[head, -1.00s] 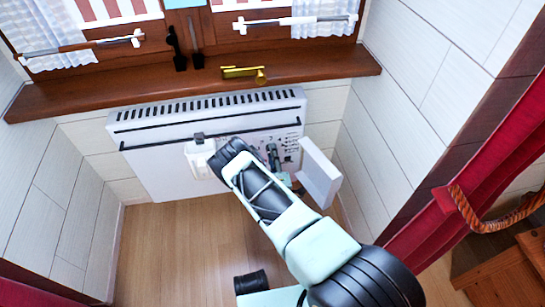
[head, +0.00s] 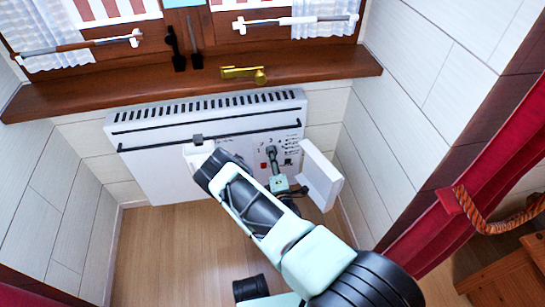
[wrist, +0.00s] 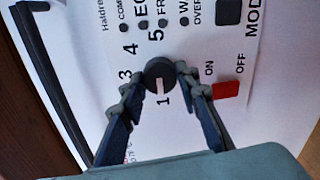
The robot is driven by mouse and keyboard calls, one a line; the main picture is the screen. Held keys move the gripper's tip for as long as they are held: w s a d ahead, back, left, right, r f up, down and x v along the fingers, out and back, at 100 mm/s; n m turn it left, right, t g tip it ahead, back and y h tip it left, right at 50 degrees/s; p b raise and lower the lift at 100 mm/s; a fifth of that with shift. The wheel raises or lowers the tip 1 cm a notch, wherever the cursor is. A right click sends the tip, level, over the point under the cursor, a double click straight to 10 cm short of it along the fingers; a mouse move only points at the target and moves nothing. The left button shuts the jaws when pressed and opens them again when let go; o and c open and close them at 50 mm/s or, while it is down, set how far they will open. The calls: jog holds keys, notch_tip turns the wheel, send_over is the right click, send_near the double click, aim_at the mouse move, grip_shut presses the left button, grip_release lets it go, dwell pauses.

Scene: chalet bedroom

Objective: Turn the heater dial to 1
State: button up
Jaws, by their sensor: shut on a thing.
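The heater (head: 160,170) is a white wall panel under the window sill, with a printed control panel at its right side. The dial (wrist: 159,72) is a dark round knob beside the printed numbers in the wrist view. Its pale pointer mark faces the printed 1 (wrist: 163,100), which lies just below it in the picture. My gripper (wrist: 158,78) has one finger on each side of the dial and is shut on it. In the head view my gripper (head: 272,154) is at the control panel, and the dial itself is too small to make out.
A red ON/OFF switch (wrist: 226,91) is close to the right finger in the wrist view. A white flap (head: 320,175) stands open at the right of the controls. A wooden sill (head: 100,90) with a brass piece (head: 243,72) is above.

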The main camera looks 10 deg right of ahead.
jog(key=o, duration=1.2)
jog(key=shift+c, duration=0.2)
